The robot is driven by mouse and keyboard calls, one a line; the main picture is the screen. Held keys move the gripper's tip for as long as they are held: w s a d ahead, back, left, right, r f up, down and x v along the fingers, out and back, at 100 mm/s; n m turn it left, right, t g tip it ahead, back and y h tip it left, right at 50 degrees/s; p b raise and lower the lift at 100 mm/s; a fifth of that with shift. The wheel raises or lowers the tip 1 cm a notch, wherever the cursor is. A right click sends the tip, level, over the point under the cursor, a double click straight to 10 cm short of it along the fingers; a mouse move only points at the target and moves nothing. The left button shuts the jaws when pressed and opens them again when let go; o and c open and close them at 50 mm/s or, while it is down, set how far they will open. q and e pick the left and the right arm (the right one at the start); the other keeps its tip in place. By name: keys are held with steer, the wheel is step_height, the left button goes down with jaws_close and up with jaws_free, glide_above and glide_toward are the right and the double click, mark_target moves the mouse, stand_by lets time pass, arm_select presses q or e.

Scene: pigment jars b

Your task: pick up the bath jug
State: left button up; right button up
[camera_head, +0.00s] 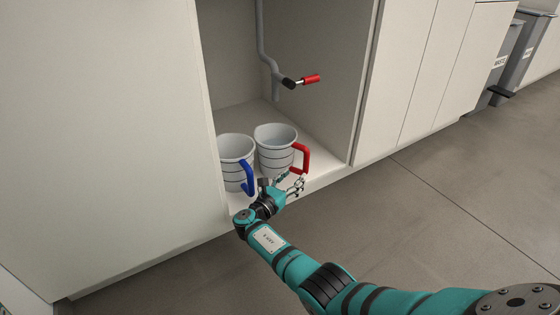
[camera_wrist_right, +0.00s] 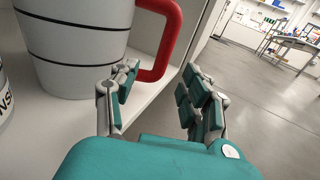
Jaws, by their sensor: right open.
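Two white jugs with dark bands stand upright side by side on the floor of an open cupboard. One jug (camera_head: 234,152) has a blue handle (camera_head: 248,178) and stands on the left. The other jug (camera_head: 274,139) has a red handle (camera_head: 302,158) and stands on the right. My right gripper (camera_head: 293,182) is open in front of the red-handled jug. In the right wrist view, its fingers (camera_wrist_right: 158,88) are apart and empty, just short of the red handle (camera_wrist_right: 170,45). The red-handled jug (camera_wrist_right: 75,45) fills the upper left there. I do not see my left gripper.
A grey pipe with a red-handled valve (camera_head: 309,79) hangs inside the cupboard above the jugs. The cupboard's side wall (camera_head: 340,90) bounds the opening on the right. The floor (camera_head: 440,200) in front is clear.

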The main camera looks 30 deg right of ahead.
mark_target(304, 166)
steer(key=b+x, duration=0.4)
steer(key=x, duration=0.1)
steer(key=shift+s+d, duration=0.1)
steer(key=shift+d, duration=0.4)
steer(key=shift+r, duration=0.15)
jaws_close()
steer(key=shift+r, duration=0.2)
